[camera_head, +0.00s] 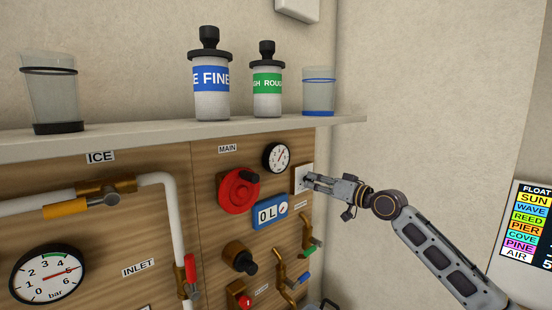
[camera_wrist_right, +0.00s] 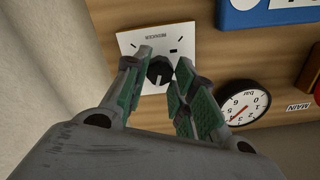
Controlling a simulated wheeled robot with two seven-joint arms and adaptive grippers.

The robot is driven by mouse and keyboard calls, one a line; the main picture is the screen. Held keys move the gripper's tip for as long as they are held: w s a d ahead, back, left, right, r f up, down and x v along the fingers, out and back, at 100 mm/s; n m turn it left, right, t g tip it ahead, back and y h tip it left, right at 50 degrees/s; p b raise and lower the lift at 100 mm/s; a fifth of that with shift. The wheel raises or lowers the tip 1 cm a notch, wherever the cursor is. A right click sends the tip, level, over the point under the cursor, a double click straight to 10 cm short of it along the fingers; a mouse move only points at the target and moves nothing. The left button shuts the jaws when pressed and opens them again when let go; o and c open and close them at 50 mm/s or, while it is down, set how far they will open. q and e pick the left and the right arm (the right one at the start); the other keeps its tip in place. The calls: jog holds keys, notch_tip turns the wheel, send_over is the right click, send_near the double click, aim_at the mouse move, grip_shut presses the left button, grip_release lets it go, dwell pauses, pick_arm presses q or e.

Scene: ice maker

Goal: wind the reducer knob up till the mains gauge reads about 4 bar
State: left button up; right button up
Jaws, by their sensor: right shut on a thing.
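The reducer knob (camera_wrist_right: 160,72) is black and round, with a white pointer mark, on a white square plate (camera_wrist_right: 137,42) at the right end of the wooden panel. The plate also shows in the head view (camera_head: 297,180). My right gripper (camera_head: 309,181) reaches it from the right, and its green-padded fingers (camera_wrist_right: 163,82) are shut on the knob's two sides. The small white gauge (camera_head: 277,157) beside the MAIN label has a red needle; its exact reading is too small to tell. It shows upside down in the wrist view (camera_wrist_right: 243,107). My left gripper is out of view.
A red wheel (camera_head: 238,191) and a blue 0L display (camera_head: 270,212) sit left of the plate. Brass taps (camera_head: 281,272) are below. A larger gauge (camera_head: 47,275) at lower left reads near 5. A shelf (camera_head: 150,136) with bottles and glasses is above.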

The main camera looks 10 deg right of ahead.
jog(key=shift+m+p, duration=0.4)
jog(key=shift+p, duration=0.1)
dwell(0.3)
jog(key=o, duration=0.7)
jog(key=shift+s+d, duration=0.15)
jog(key=b+v, duration=0.2)
jog(key=v, duration=0.3)
jog(key=shift+s+d, duration=0.2)
jog(key=shift+s, duration=0.05)
dwell(0.5)
